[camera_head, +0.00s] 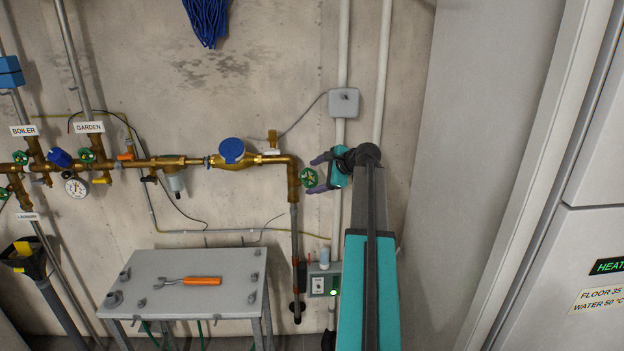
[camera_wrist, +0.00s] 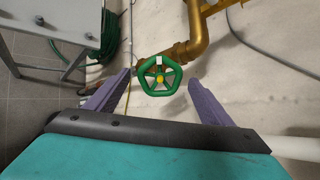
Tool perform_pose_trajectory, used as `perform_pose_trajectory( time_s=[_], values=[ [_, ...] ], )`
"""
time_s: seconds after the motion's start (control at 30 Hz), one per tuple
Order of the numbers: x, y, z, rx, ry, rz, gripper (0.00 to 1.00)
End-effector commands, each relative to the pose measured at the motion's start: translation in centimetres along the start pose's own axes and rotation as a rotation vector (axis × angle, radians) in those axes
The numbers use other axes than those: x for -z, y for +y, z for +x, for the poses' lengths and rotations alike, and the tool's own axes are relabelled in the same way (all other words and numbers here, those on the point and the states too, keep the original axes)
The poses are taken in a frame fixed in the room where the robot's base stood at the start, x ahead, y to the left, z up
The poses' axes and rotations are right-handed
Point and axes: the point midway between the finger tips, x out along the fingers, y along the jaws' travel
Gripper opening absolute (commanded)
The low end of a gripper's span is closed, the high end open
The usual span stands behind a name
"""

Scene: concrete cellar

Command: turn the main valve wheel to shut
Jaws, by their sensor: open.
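The main valve wheel (camera_head: 309,177) is a small green handwheel at the right end of the brass pipe run, beside the downward elbow. In the wrist view the green wheel (camera_wrist: 144,82) shows spokes, a yellow hub and a white mark at the top of its rim. My gripper (camera_head: 310,176) has reached it from the right, and its purple fingers lie above and below the wheel in the head view. In the wrist view my gripper (camera_wrist: 159,77) is open, one finger on each side of the wheel with gaps between. How deep the wheel sits between the fingertips is unclear.
White pipes (camera_head: 382,70) and a grey junction box (camera_head: 344,102) are close by. A grey table (camera_head: 236,283) bears an orange-handled tool (camera_head: 202,281). A grey cabinet (camera_head: 590,130) stands right.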

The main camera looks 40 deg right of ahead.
Motion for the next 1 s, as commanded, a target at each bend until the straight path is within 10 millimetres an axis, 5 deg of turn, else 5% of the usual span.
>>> perform_pose_trajectory(
  time_s=[0.17,0.43,1.0],
  values=[
    [0.0,0.0,-0.01,0.0,0.0,0.0,0.75],
    [0.0,-0.01,-0.03,0.0,0.0,0.0,0.34],
    [-0.13,-0.13,-0.19,-0.001,0.0,0.098,0.34]
  ],
)
